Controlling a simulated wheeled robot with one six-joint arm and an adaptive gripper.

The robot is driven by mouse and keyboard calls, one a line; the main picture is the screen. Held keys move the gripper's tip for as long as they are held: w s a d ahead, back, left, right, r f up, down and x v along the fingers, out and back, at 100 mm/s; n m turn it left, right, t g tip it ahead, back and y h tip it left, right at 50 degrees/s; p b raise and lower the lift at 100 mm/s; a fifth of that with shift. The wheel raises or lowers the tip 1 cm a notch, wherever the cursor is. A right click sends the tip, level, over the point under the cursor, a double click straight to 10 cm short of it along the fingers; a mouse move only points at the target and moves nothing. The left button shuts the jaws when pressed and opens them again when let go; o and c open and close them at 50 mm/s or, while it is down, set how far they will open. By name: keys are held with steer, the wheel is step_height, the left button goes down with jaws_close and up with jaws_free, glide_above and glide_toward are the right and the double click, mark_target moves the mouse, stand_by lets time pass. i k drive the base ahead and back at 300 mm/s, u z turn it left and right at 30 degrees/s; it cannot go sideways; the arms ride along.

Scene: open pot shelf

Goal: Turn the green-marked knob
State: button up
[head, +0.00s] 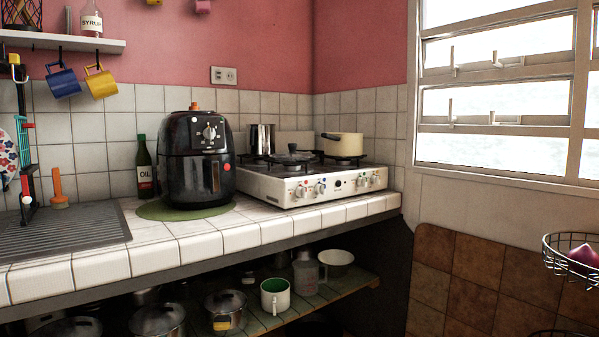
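A white gas stove (272,187) stands on the tiled counter, right of the black air fryer. Its front panel carries several pale round knobs, with one pair on the left (300,192) and another pair on the right (375,180). A dark round control (338,183) sits between the pairs. Small coloured marks show by the knobs, but they are too small for me to tell surely which one is green. Nothing touches the knobs. My gripper is not in view.
The black air fryer (196,165) stands on a green mat (160,210) beside the stove. A cream pot (345,145) and a dark lidded pan (292,158) are on the stove. Pots and a mug fill the shelf below. The space before the stove front is clear.

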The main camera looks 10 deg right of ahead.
mark_target(362, 182)
steer(key=z, duration=0.7)
steer(key=i, duration=1.3)
steer(key=u, duration=0.5)
